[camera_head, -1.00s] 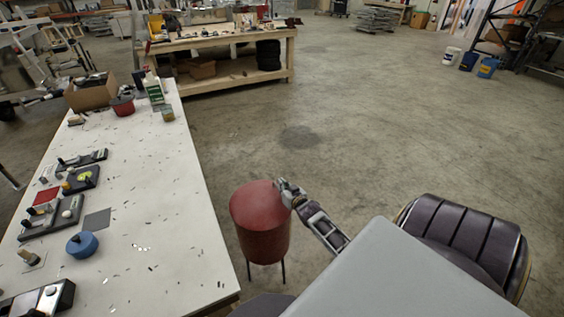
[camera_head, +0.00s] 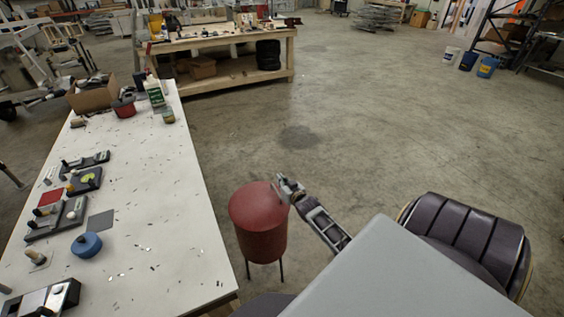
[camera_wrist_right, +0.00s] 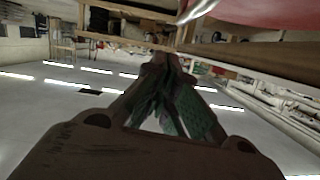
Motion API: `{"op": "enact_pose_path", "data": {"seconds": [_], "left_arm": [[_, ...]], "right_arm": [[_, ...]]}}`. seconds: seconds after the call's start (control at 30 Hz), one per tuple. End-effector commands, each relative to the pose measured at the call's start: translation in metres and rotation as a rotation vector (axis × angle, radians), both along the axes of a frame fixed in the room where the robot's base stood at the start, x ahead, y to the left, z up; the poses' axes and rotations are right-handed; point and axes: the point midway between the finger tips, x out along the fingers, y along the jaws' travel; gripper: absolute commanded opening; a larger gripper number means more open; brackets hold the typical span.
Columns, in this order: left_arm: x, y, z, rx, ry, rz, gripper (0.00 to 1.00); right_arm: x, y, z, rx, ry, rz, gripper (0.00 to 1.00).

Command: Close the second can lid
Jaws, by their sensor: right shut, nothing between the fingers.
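A red can (camera_head: 262,238) stands on thin legs on the floor, right of the long white table. Its domed red lid (camera_head: 256,203) covers the top and looks down on the can. My right gripper (camera_head: 280,183) is at the lid's right edge, close to it or touching it; I cannot tell which. In the right wrist view my right gripper (camera_wrist_right: 160,62) has its fingers together with nothing between them, and a red curved surface (camera_wrist_right: 262,10) shows at the top right. My left gripper is not in view.
The white table (camera_head: 150,200) at the left carries several small devices, a blue round object (camera_head: 87,245) and a red pot (camera_head: 124,108). A wooden workbench (camera_head: 215,85) stands at the back. The floor behind and right of the can is clear.

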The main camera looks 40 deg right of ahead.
Motion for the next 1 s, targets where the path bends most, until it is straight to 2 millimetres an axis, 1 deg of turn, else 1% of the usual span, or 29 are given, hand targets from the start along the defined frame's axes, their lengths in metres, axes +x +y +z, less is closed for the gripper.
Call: {"op": "enact_pose_path", "data": {"seconds": [0.03,0.07,0.1,0.27,1.0], "left_arm": [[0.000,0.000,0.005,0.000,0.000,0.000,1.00],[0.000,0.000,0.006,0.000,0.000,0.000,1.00],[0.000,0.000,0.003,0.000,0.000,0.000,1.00],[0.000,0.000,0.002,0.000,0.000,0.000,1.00],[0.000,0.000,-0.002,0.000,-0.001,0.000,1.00]], "right_arm": [[0.001,0.000,0.005,0.000,-0.001,0.000,0.00],[0.002,0.000,0.007,0.000,-0.001,0.001,0.00],[-0.003,0.001,0.005,0.000,0.000,0.001,0.00],[-0.015,0.004,0.007,0.000,0.000,0.000,0.00],[-0.075,0.017,0.023,0.000,0.000,0.000,0.00]]}}
